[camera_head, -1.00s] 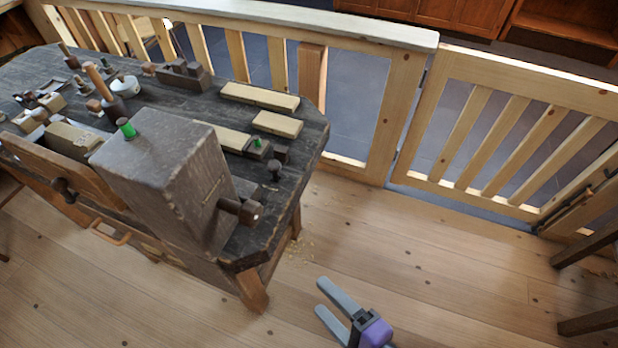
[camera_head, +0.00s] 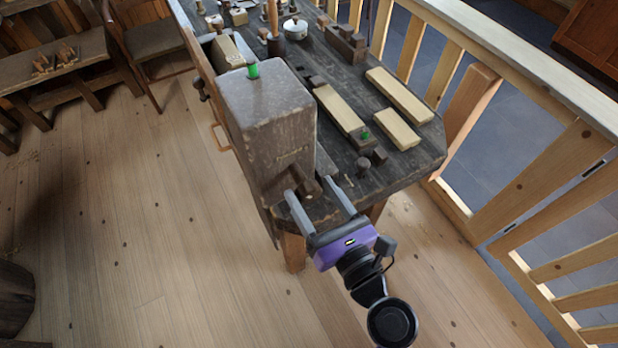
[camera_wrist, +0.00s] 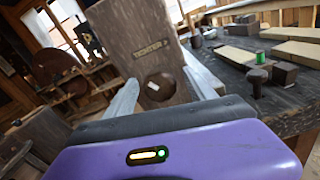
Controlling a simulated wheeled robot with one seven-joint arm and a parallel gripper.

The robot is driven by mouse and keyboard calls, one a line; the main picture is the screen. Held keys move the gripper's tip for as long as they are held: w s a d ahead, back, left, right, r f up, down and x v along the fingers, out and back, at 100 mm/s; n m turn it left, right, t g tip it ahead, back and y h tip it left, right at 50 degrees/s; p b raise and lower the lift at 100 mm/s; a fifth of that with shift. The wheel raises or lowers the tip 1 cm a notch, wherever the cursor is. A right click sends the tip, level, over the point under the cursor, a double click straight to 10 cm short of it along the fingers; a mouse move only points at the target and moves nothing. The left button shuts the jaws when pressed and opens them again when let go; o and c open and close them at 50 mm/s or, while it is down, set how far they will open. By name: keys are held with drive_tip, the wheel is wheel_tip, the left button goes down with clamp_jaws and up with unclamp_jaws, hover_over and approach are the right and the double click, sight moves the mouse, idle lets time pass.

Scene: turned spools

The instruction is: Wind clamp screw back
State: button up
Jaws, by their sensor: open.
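A dark wooden round peg with a pale mark on its end, seemingly the clamp screw (camera_head: 305,185), sticks out of the near side of a tall grey wooden block (camera_head: 268,105). In the wrist view its round end (camera_wrist: 158,87) faces me, below a small lettered plate (camera_wrist: 151,49). My gripper (camera_head: 310,187) is open, its grey fingers pointing at the block. The fingers lie on either side of the screw end; I cannot tell whether they touch it. Nothing is held.
The block stands at the end of a dark workbench (camera_head: 400,172). A wooden railing (camera_head: 535,185) runs along the right. The floor (camera_head: 150,220) at left is clear.

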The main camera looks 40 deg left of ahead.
sight(304, 180)
drive_tip(key=shift+x, duration=1.75)
drive_tip(key=shift+a, duration=0.1)
drive_tip(key=c, duration=1.4)
